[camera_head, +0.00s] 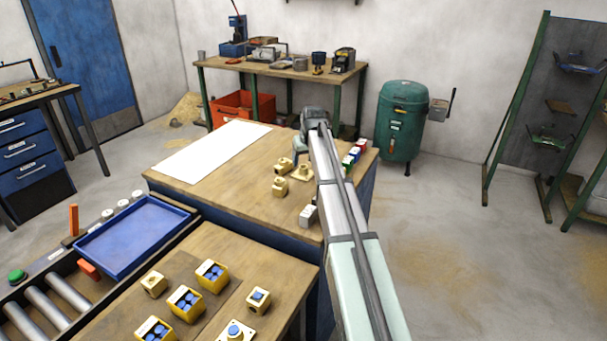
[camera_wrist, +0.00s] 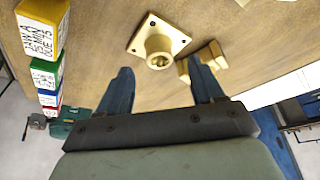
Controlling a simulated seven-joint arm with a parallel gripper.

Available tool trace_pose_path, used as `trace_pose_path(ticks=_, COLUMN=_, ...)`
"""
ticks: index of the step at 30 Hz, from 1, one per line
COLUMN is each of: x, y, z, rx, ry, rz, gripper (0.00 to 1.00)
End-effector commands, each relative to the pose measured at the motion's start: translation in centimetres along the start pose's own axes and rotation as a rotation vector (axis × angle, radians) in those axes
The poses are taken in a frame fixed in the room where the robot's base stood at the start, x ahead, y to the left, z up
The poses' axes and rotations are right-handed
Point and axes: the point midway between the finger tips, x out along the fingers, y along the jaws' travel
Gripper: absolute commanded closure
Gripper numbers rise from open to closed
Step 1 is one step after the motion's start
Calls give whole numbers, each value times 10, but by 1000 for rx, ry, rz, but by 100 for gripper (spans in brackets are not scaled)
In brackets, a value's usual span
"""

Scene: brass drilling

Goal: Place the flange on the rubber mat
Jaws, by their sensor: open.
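The brass flange, with a square drilled base and a round hollow boss, stands on the wooden bench in the wrist view (camera_wrist: 158,47). In the head view it shows beside my gripper, partly hidden by the arm (camera_head: 301,174). My gripper (camera_wrist: 163,82) is open and empty above the bench, its blue fingers spread. The flange lies just beyond the fingertips and between their lines, apart from them. I cannot surely identify the rubber mat; a flat white sheet (camera_head: 212,150) lies on the bench's left part, and a darker flat patch (camera_head: 222,298) lies on the nearer bench.
Brass blocks (camera_head: 280,187) stand close left of the flange; they also show by the right finger in the wrist view (camera_wrist: 207,60). Coloured labelled blocks (camera_head: 354,153) line the bench's right edge. A blue tray (camera_head: 130,236) and several yellow parts are nearer. The white sheet is clear.

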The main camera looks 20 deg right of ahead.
Motion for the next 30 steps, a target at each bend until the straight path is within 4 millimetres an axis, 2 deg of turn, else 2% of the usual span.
trace_pose_path(ticks=9, x=39, y=1, z=-2, rx=0, ry=-2, rz=0, gripper=33)
trace_pose_path(ticks=17, x=41, y=1, z=-2, rx=0, ry=0, rz=0, gripper=34)
trace_pose_path(ticks=30, x=41, y=1, z=-2, rx=0, ry=0, rz=0, gripper=76)
